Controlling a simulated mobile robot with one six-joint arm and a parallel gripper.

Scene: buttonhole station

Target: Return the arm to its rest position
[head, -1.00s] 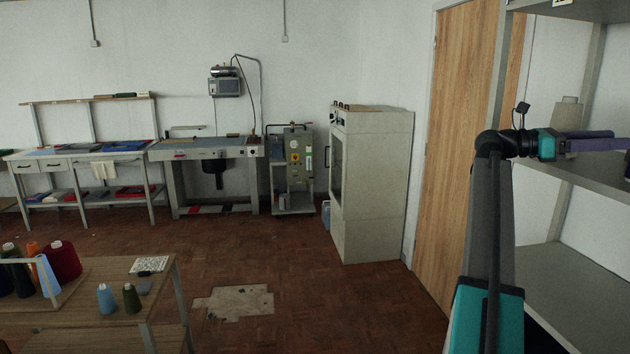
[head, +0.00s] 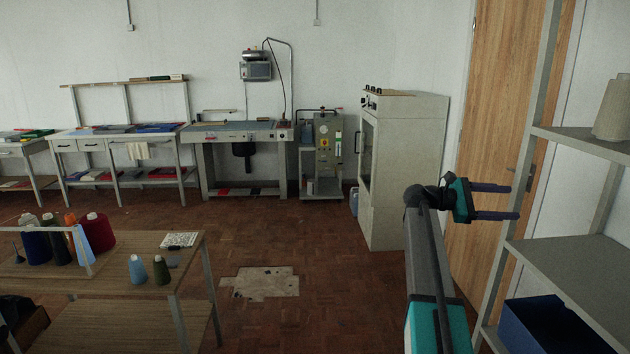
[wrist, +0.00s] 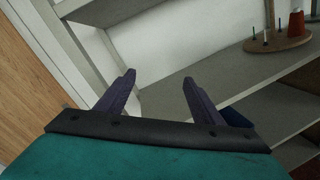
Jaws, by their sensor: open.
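My gripper (head: 518,201) is on the right side of the head view, at the end of my raised arm. Its two dark purple fingers are spread apart and point right, toward the shelf unit. Nothing is between them. The wrist view also shows the open, empty fingers (wrist: 158,88), with the shelves beyond them. In the head view the fingers appear in front of the wooden door (head: 500,130), left of the shelf unit's post.
A grey shelf unit (head: 575,262) stands at the right, with a beige cone (head: 612,108) and a blue bin (head: 556,326). A tall cabinet (head: 405,170) stands behind my arm. A wooden table (head: 120,243) with several thread cones is at left. Open floor lies between.

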